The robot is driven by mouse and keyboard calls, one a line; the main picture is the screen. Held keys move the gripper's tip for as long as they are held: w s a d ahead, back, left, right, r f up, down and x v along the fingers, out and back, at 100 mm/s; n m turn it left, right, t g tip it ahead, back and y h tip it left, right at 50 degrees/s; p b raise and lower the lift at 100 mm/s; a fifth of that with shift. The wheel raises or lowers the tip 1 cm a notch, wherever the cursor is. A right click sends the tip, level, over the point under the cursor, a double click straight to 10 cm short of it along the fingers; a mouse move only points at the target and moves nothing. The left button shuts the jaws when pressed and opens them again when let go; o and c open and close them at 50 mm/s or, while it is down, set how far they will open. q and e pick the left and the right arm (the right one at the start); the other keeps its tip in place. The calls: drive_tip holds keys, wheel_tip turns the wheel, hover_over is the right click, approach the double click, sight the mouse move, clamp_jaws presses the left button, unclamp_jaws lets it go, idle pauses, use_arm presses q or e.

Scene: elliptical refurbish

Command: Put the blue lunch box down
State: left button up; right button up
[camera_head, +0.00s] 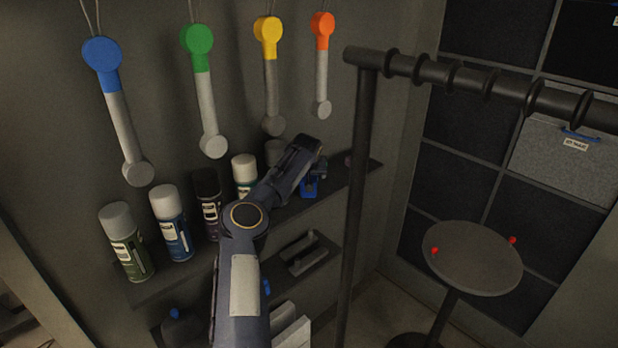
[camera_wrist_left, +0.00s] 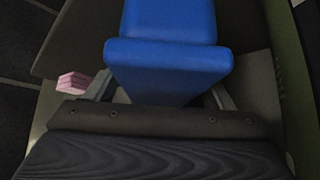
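The blue lunch box (camera_head: 309,187) shows only in part in the head view, at the upper shelf's right half, behind and under my left gripper. In the left wrist view the blue lunch box (camera_wrist_left: 165,62) fills the upper middle, between the two fingers. My left gripper (camera_head: 316,172) has a finger close against each side of it, and it appears gripped. I cannot tell whether its underside touches the shelf. My right gripper is in neither view.
Several spray cans (camera_head: 172,224) stand on the upper shelf (camera_head: 343,184), left of the box. A small pink item (camera_wrist_left: 72,82) lies beside it. A black rack post (camera_head: 356,220) stands close to the right. A round stool (camera_head: 472,258) is farther right.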

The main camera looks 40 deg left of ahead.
use_arm(q)
drive_tip(key=c, duration=1.3)
